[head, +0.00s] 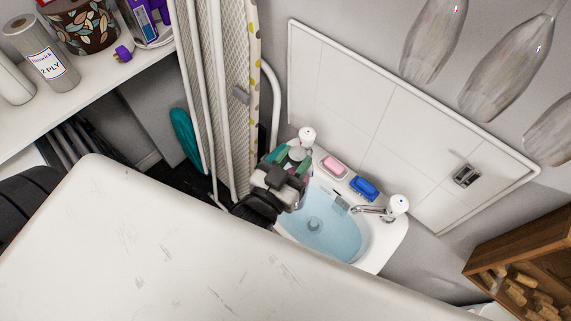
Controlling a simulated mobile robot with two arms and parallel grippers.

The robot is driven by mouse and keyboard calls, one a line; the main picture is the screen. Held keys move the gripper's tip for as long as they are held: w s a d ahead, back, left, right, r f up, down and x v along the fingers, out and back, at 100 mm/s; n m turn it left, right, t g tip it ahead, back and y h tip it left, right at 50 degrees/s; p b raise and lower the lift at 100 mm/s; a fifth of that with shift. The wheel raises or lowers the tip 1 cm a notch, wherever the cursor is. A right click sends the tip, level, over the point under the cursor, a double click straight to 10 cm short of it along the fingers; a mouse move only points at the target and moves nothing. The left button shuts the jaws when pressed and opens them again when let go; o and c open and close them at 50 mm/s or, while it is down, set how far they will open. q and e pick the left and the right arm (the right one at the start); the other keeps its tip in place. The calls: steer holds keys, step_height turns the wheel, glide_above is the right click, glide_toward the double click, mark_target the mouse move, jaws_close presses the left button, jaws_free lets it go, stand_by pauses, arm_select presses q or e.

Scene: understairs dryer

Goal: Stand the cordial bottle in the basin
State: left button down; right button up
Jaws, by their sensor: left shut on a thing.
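The white basin (385,243) with pale blue water in it is at the centre right, below a tiled panel. My left gripper (289,161) is over the basin's left end. It is shut on the cordial bottle (297,153), of which only a small greyish top part shows between the green finger pads. The gripper hides the rest of the bottle, so I cannot tell whether its base touches the basin. My right gripper is not in view.
A pink soap (333,167), a blue sponge (364,188) and a tap (376,209) sit along the basin's back rim. An ironing board (222,90) stands close left. A shelf (100,92) holds several items. Glass lamps (500,75) hang at upper right; a wooden crate (525,250) is at right.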

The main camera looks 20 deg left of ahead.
arm_select(q)
steer(key=shift+w+d, duration=0.25)
steer(key=shift+w, duration=0.4)
steer(key=shift+w+f+b, duration=0.1)
steer(key=shift+f+b, duration=0.15)
steer(key=shift+b, duration=0.15)
step_height(320, 180, down, 11)
steer(key=b, duration=0.7)
steer(key=shift+f, duration=0.15)
steer(key=shift+f+b, duration=0.2)
steer(key=shift+b, duration=0.15)
